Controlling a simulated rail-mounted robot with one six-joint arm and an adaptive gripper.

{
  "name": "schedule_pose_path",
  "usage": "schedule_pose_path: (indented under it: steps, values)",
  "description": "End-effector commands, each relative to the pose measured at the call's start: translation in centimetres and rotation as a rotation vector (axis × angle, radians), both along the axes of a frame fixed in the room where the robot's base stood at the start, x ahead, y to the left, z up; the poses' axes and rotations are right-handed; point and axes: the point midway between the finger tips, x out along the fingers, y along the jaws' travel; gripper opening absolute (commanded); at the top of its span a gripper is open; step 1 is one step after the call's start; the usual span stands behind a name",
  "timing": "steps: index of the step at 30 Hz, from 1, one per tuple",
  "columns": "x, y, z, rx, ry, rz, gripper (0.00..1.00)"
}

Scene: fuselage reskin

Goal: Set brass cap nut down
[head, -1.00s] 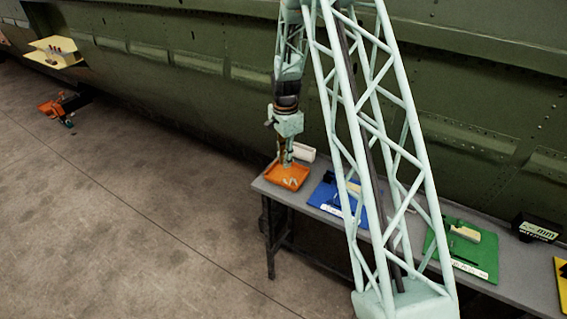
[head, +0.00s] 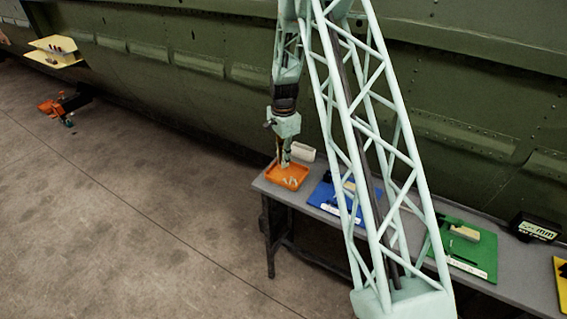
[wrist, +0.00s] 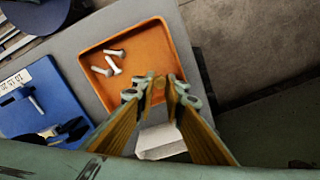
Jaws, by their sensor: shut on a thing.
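My gripper (wrist: 159,86) hangs over the orange tray (wrist: 96,88) at its edge nearest the white block, with the fingers reaching in from the bottom of the wrist view. The fingertips are shut on the brass cap nut (wrist: 158,83), a small yellowish piece that is mostly hidden between them. In the head view my gripper (head: 284,163) points down at the back part of the orange tray (head: 283,186). I cannot tell whether the nut touches the tray floor.
Several silver bolts (wrist: 110,62) lie in the tray. A white block (wrist: 160,142) stands beside it. A blue mat (head: 326,199) with dark tools, a green mat (head: 484,250) and a black display box (head: 535,227) lie along the grey bench (head: 305,206). The green fuselage rises behind.

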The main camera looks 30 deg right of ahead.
Motion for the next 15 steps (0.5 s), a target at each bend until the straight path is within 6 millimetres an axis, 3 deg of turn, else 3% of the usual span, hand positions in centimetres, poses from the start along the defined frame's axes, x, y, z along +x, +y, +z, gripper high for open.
schedule_pose_path:
  steps: [5, 15]
  values:
    - [0.0, 0.0, -1.25, 0.0, 0.0, 0.0, 0.05]
    - [0.01, 0.0, -1.41, 0.0, 0.0, 0.0, 0.05]
